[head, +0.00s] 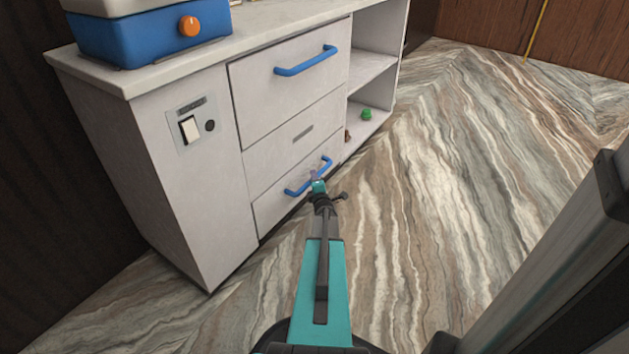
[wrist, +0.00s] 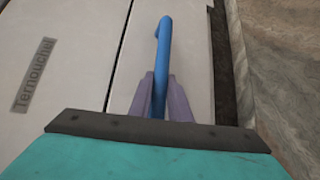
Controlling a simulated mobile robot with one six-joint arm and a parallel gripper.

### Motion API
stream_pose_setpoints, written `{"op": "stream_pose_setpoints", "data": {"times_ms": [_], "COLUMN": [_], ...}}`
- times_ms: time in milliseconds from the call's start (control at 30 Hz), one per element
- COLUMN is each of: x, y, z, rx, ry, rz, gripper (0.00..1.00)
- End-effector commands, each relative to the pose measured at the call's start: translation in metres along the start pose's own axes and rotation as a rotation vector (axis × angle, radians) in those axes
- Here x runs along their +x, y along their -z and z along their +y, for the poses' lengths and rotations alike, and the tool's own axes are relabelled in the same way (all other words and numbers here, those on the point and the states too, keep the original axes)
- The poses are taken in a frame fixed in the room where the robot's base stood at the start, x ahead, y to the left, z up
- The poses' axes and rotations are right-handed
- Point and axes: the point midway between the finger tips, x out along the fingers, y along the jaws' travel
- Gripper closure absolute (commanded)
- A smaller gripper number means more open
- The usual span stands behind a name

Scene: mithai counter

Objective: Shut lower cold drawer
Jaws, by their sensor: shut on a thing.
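The lower cold drawer (head: 270,212) is the bottom front of the white counter unit in the head view. Its front looks about flush with the cabinet; a small gap would be hard to tell. Its blue bar handle (head: 299,190) also shows in the wrist view (wrist: 164,45). My gripper (head: 318,181) is at this handle, at the end of my teal arm. In the wrist view, the two purple-grey fingers (wrist: 163,92) stand on either side of the blue bar and are shut on it. The fingers hide part of the bar.
The upper drawer (head: 290,75) is shut above, with its own blue handle (head: 306,61). A switch panel (head: 192,125) is to the left. Open shelves (head: 370,70) at the right hold a small green item (head: 366,114). The marble-patterned floor (head: 450,150) is clear to the right.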

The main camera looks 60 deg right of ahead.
Motion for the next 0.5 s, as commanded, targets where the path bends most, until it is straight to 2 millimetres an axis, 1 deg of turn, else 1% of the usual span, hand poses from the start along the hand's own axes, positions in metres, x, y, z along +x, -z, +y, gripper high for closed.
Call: {"op": "stream_pose_setpoints", "data": {"times_ms": [33,133,167,233,267,500], "x": [0.0034,0.0038,0.0038,0.0035,0.0033,0.002], "y": [0.0073,0.0069,0.0067,0.0055,0.0047,0.0008], "z": [0.0034,0.0037,0.0038,0.0034,0.0031,0.0017], "rx": [-0.002,-0.002,-0.002,-0.002,-0.002,-0.001], "ry": [-0.009,-0.01,-0.01,-0.01,-0.009,-0.006], "rz": [0.012,0.012,0.012,0.011,0.01,0.004], "gripper": [1.0,1.0,0.78,0.67,0.64,0.64]}}
